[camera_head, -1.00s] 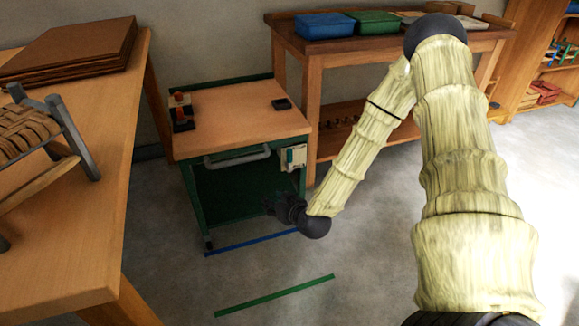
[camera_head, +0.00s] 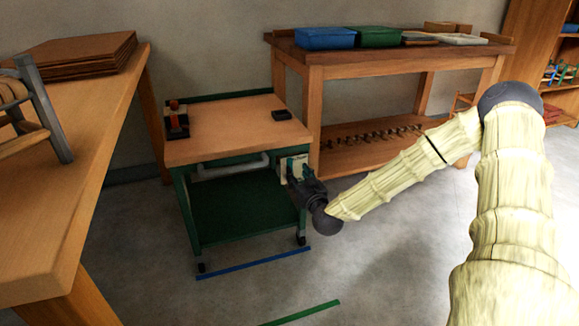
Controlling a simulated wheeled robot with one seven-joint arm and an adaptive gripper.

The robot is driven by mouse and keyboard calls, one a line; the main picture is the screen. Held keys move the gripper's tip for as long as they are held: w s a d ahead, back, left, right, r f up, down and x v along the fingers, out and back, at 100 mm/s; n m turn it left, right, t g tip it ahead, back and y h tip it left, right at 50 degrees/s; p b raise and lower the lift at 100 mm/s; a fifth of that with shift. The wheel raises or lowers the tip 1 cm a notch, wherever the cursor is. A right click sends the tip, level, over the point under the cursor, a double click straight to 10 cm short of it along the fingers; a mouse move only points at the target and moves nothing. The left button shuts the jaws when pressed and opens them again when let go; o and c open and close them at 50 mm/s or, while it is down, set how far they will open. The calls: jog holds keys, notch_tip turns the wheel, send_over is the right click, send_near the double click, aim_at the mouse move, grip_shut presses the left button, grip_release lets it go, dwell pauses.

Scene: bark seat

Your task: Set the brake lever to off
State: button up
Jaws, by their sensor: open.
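A green-framed cart (camera_head: 222,137) with a wooden top stands in the middle. A pale plate (camera_head: 293,167) with a green part on it, probably the brake lever, is at the cart's front right corner, below the top. My gripper (camera_head: 299,174) is at this plate, in front of its lower right part. The fingers are dark and small here, and they are open. Whether they touch the green part or stand around it cannot be told. The lever's position and any on or off marking cannot be read.
A wooden table (camera_head: 100,172) with a stack of brown sheets (camera_head: 75,54) and a chair frame (camera_head: 38,115) is at left. A workbench (camera_head: 390,63) with blue and green bins stands behind right. Blue (camera_head: 254,263) and green (camera_head: 302,313) floor strips lie on open floor before the cart.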

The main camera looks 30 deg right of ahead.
aim_at(291, 164)
jog(key=b+x, duration=0.2)
jog(key=x, duration=0.5)
jog(key=shift+w+f+b, duration=0.2)
jog(key=shift+w+b, duration=0.05)
jog(key=shift+b, duration=0.1)
jog(key=shift+w+d+r, duration=0.1)
jog(key=shift+w+r, duration=0.05)
jog(key=shift+w, duration=0.35)
grip_shut()
